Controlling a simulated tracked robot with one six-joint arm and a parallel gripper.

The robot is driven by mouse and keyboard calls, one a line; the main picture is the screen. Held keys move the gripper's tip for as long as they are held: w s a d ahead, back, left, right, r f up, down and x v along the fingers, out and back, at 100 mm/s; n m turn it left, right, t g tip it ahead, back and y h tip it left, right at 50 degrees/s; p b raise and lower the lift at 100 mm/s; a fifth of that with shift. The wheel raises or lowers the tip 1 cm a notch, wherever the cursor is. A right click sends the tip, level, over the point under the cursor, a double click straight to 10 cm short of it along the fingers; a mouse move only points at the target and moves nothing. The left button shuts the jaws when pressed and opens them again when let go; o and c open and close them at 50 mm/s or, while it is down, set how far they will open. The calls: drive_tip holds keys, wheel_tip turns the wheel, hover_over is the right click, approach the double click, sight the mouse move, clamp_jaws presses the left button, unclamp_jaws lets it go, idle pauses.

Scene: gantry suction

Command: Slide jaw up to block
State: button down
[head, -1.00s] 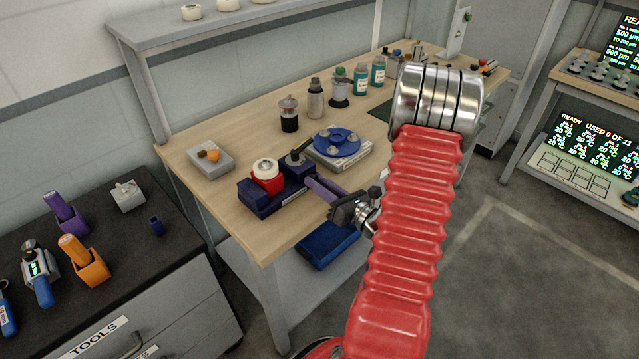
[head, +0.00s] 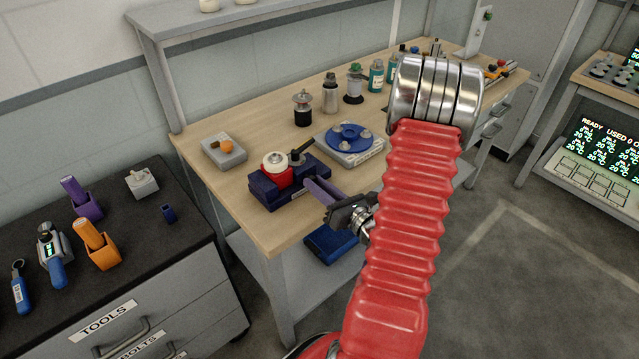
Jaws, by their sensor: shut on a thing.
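A dark blue vise-like fixture (head: 268,195) sits near the front left edge of the wooden bench. A red block (head: 277,176) with a pale round top stands on it. To the block's right is the fixture's dark blue jaw (head: 314,167), with a black lever (head: 302,152) above it. A purple handle (head: 323,191) runs from the jaw side toward my gripper. My gripper (head: 343,210) is at the bench edge, shut on the purple handle's near end. I cannot tell whether the jaw touches the block. My red arm sleeve covers the area to the right.
A blue disc (head: 350,137) on a grey base stands just behind the fixture. A grey box with an orange knob (head: 225,149) is to its left. Bottles (head: 376,77) and canisters line the bench's back. A blue bin (head: 330,242) lies on the shelf below.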

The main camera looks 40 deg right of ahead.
drive_tip(key=c, duration=1.5)
unclamp_jaws()
drive_tip(key=shift+c, duration=0.2)
drive_tip(key=shift+s, duration=0.15)
drive_tip(key=s, duration=1.3)
drive_tip(key=shift+s+a, duration=0.3)
drive_tip(key=shift+a, duration=0.05)
drive_tip(key=shift+f, duration=0.15)
